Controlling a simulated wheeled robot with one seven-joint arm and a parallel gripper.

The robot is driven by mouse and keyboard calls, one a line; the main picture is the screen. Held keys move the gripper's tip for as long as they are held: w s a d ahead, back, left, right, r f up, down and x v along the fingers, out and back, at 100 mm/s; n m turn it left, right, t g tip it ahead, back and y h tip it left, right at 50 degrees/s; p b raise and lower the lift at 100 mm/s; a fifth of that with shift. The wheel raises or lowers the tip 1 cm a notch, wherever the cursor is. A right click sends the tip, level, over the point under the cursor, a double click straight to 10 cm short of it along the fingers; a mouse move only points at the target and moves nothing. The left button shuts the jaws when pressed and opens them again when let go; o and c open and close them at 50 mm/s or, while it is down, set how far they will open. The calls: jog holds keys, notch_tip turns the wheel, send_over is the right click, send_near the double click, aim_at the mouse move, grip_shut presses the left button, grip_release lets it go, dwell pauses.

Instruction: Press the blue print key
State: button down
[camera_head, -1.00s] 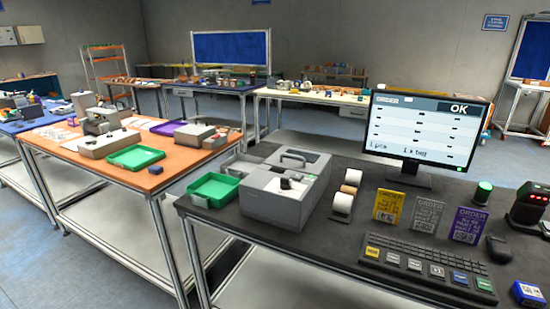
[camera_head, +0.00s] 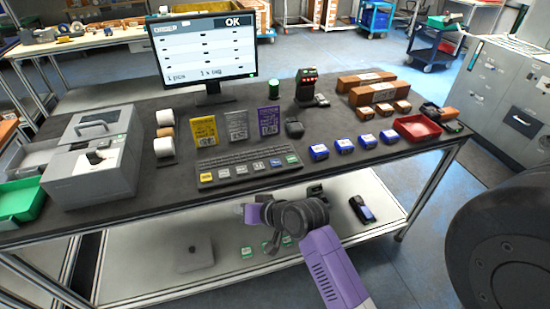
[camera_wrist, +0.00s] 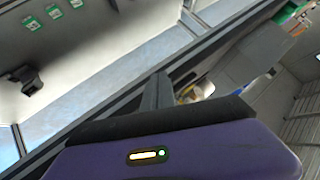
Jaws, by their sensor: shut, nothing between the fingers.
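The blue print key (camera_head: 275,163) is on the front row of the dark keyboard (camera_head: 236,166), near its right end, between a grey key and a green key (camera_head: 291,159). My gripper (camera_head: 241,208) is shut and empty. In the head view it appears just in front of the table's near edge, below the keyboard and clear of the keys. In the wrist view my purple housing (camera_wrist: 170,155) fills the bottom, and the keyboard is not visible there.
Order cards, including a yellow one (camera_head: 203,131), stand behind the keyboard. A monitor (camera_head: 203,50) is further back. Blue boxes (camera_head: 342,146) and a red tray (camera_head: 417,127) lie right. A grey machine (camera_head: 95,165) stands left. A lower shelf (camera_head: 220,285) is underneath.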

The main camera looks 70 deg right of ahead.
jog(key=shift+m+g, duration=0.4)
jog(key=shift+m, duration=0.1)
jog(key=d+r, duration=0.2)
jog(key=d, duration=0.2)
jog(key=d+r+p, duration=0.1)
jog(key=d+r, duration=0.2)
jog(key=d, duration=0.1)
jog(key=d+r, duration=0.3)
jog(key=d, duration=0.1)
jog(key=shift+w+d, duration=0.2)
jog(key=shift+w, duration=0.2)
notch_tip(320, 180, up, 6)
jog(key=p, duration=0.1)
send_over(278, 164)
jog(key=shift+r+g+y, duration=0.15)
jog(key=shift+g+y, duration=0.15)
jog(key=shift+y, duration=0.1)
notch_tip(278, 164, down, 7)
jog(key=b, duration=0.7)
jog(key=shift+d+r, duration=0.1)
jog(key=shift+r, duration=0.1)
jog(key=shift+f+b, duration=0.35)
jog(key=shift+f, duration=0.75)
jog(key=shift+f, duration=0.1)
jog(key=shift+f, duration=0.3)
